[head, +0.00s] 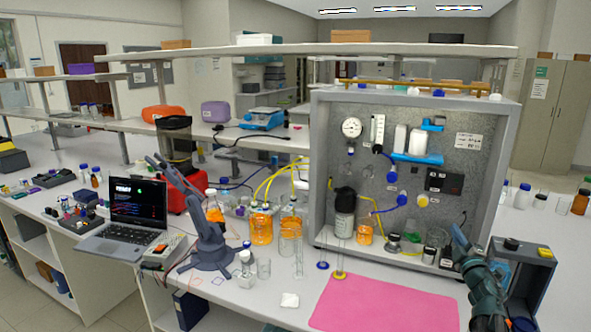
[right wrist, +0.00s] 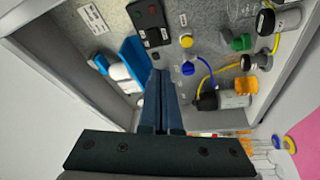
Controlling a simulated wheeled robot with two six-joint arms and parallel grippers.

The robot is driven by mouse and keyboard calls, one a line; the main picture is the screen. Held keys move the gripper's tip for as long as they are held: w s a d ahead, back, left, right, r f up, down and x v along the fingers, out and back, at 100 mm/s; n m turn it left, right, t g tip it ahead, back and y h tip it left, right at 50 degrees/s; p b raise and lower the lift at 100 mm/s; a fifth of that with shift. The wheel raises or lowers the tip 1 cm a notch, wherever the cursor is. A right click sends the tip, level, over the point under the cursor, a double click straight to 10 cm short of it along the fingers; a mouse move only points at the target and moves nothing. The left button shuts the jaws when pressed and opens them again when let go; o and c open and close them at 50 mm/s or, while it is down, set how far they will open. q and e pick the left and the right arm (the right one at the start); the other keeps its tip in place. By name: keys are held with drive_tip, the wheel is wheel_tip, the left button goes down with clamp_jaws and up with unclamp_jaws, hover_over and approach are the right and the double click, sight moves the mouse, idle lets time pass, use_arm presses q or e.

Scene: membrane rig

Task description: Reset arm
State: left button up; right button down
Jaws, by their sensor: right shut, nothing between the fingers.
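My right gripper (head: 461,238) is at the lower right of the head view, in front of the right side of the membrane rig (head: 318,150). In the right wrist view its two dark blue fingers (right wrist: 162,76) are shut together, with nothing between them. They point toward the rig's speckled panel (right wrist: 213,16), with the dark control box (right wrist: 149,22) and yellow and blue knobs beyond their tips. I cannot tell the exact gap to the panel. My left gripper is not in view.
A pink mat (head: 385,303) lies on the bench before the rig. Tall glass cylinders (head: 298,252) and orange-filled bottles (head: 262,226) stand left of it. A small blue desktop arm (head: 207,238) and a laptop (head: 133,212) are farther left. A dark box (head: 527,262) stands right of my right arm.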

drive_tip(key=s+a+f+m+g, duration=0.4)
drive_tip(key=a+f, duration=0.1)
drive_tip(key=f, duration=0.1)
drive_tip(key=s+a+f+m+g+h, duration=0.1)
drive_tip(key=s+a+f+m+g, duration=0.3)
drive_tip(key=f, duration=0.3)
drive_tip(key=s+a+f+m+g+h, duration=0.1)
drive_tip(key=s+a+f+m+g, duration=0.3)
drive_tip(key=a+f, duration=0.2)
drive_tip(key=shift+s+f+m+g, duration=0.1)
drive_tip(key=shift+f+m+g, duration=0.2)
drive_tip(key=shift+f, duration=0.05)
drive_tip(key=s+a+f+n+g+y+b, duration=0.1)
drive_tip(key=s+a+f, duration=0.4)
drive_tip(key=s+a, duration=0.5)
drive_tip(key=s+a+f+n+g+y+b, duration=0.2)
drive_tip(key=s+a+f+g, duration=0.3)
drive_tip(key=s+a, duration=0.5)
drive_tip(key=a+n+g+b, duration=0.1)
drive_tip(key=a, duration=0.5)
drive_tip(key=shift+s+a, duration=0.15)
drive_tip(key=shift+s, duration=0.05)
